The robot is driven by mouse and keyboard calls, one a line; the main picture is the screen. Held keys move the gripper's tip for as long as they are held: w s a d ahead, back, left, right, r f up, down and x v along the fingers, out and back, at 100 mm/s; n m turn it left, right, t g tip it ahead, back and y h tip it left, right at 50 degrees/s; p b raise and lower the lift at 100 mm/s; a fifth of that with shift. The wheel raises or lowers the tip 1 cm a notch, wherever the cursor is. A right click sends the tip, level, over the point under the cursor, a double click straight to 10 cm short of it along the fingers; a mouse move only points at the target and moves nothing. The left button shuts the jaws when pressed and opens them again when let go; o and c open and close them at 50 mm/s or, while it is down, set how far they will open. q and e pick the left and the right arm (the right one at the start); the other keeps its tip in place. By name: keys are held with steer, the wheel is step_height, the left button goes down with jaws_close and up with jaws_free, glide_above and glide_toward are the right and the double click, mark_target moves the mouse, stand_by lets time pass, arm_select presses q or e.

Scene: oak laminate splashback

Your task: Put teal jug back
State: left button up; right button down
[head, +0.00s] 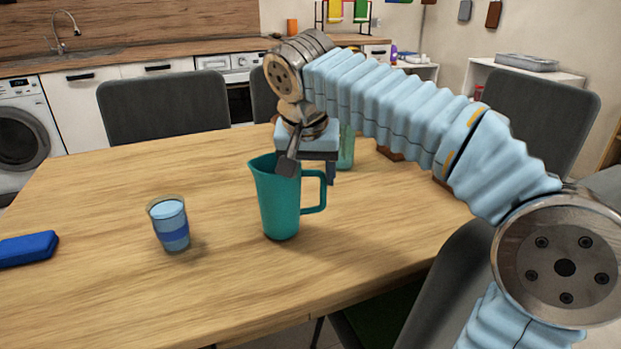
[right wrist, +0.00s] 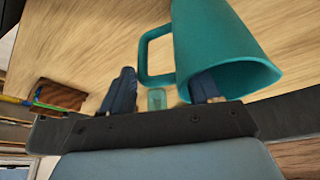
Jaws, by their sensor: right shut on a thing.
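The teal jug (head: 279,205) looks about upright over the middle of the wooden table, its handle to the right. I cannot tell whether its base touches the tabletop. My right gripper (head: 310,168) comes down at the jug's rim from above and is shut on the jug. In the right wrist view, the jug (right wrist: 215,35) is close up with its mouth toward me. One finger of my right gripper (right wrist: 163,88) is at the jug's mouth, the other beyond the handle side. My left gripper is out of view.
A blue-banded cup (head: 170,226) stands left of the jug, and a blue case (head: 27,248) lies at the left edge. A greenish glass (head: 346,148) stands behind my gripper. Chairs (head: 163,107) surround the table (head: 130,290). Its front middle is clear.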

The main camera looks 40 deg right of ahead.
steer(key=shift+f, duration=0.45)
steer(key=shift+c, duration=1.2)
jaws_free()
steer(key=shift+f, duration=0.15)
steer(key=p+v, duration=0.1)
steer(key=v, duration=1.1)
steer(key=shift+a, duration=0.1)
